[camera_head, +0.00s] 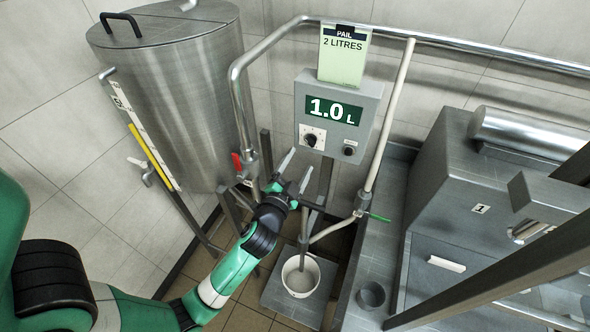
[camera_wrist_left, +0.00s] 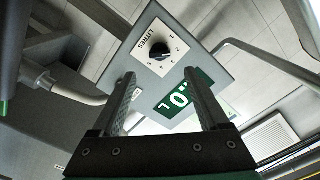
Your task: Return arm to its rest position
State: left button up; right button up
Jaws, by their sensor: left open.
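My left arm comes in from the left in the head view. Its gripper (camera_head: 296,172) is open and empty, below and in front of the grey control box (camera_head: 366,104). The box display reads 1.0 L, and a black dial (camera_head: 311,139) sits under it. In the left wrist view the two fingers (camera_wrist_left: 165,105) stand apart, with the dial (camera_wrist_left: 159,51) and the display (camera_wrist_left: 188,98) beyond them. I see no contact with the box. My right gripper is not in view.
A large steel tank (camera_head: 175,95) stands at the left. Red-handled (camera_head: 238,164) and green-handled (camera_head: 379,217) valves sit on the pipes. A steel machine (camera_head: 465,170) fills the right. A card reads PAIL 2 LITRES (camera_head: 343,58).

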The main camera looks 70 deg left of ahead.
pick_arm(q)
jog(key=v, duration=0.3)
dwell(0.5)
